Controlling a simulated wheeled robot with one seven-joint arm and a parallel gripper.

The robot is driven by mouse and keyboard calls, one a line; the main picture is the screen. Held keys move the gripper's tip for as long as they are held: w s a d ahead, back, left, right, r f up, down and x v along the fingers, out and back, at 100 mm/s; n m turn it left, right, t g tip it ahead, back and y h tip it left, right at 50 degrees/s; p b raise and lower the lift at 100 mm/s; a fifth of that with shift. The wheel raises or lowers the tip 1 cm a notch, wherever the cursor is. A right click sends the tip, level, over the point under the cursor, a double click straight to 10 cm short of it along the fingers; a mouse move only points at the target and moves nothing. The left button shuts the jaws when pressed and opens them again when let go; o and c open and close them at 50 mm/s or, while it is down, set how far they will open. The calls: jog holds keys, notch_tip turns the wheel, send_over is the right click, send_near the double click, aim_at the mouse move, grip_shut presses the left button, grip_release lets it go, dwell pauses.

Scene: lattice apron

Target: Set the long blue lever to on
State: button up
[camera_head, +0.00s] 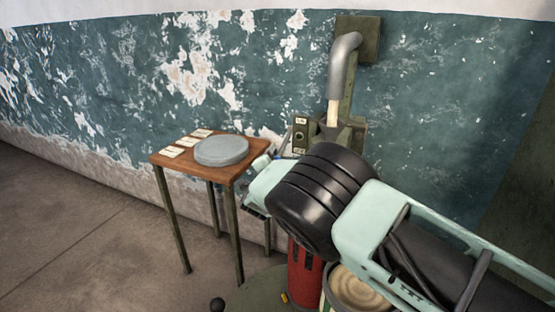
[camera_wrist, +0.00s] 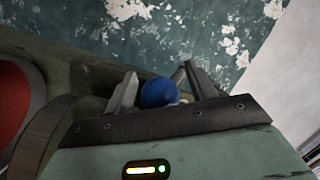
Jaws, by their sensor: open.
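A round blue knob (camera_wrist: 158,92), the visible end of the long blue lever, shows in the wrist view. It lies between the two grey fingers of my gripper (camera_wrist: 157,80), which are open around it. I cannot tell whether either finger touches it. The lever's shaft is hidden behind the gripper body. In the head view my gripper (camera_head: 257,192) is low beside the table, mostly covered by my black wrist, and its fingertips are hard to make out. A green panel with small labels (camera_head: 300,133) stands behind my wrist; the label text is too small to read.
A small wooden table (camera_head: 173,157) with a grey disc (camera_head: 221,151) and several cards stands left of my gripper. A grey bent pipe (camera_head: 341,75) rises by the wall. A red cylinder (camera_head: 301,268) and a round container (camera_head: 338,295) sit below my arm. The left floor is clear.

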grip_shut()
jog(key=shift+s+r+g+p, duration=0.25)
jog(key=shift+r+g+p, duration=0.45)
jog(key=shift+r+p, duration=0.2)
jog(key=r+g+p, duration=0.1)
jog(key=p, duration=0.1)
jog(key=r+g+p, duration=0.1)
jog(key=r+p, duration=0.1)
jog(key=p, duration=0.1)
jog(key=r+g+y+p, duration=0.1)
jog(key=r+p, duration=0.1)
jog(key=shift+s+a+m+g+p, duration=0.2)
jog(key=shift+s+m+g+p, duration=0.1)
jog(key=shift+s+m, duration=0.1)
jog(key=r+g+p, duration=0.1)
jog(key=g+p, duration=0.1)
jog(key=p, duration=0.2)
jog(key=shift+r+y, duration=0.3)
jog(key=shift+w+d+r+p, duration=0.1)
jog(key=shift+w+r+p, duration=0.15)
jog(key=shift+r+p, duration=0.25)
jog(key=shift+w+r+p, duration=0.2)
jog(key=shift+r+p, duration=0.1)
jog(key=shift+r, duration=0.3)
grip_release()
jog(key=shift+f, duration=0.1)
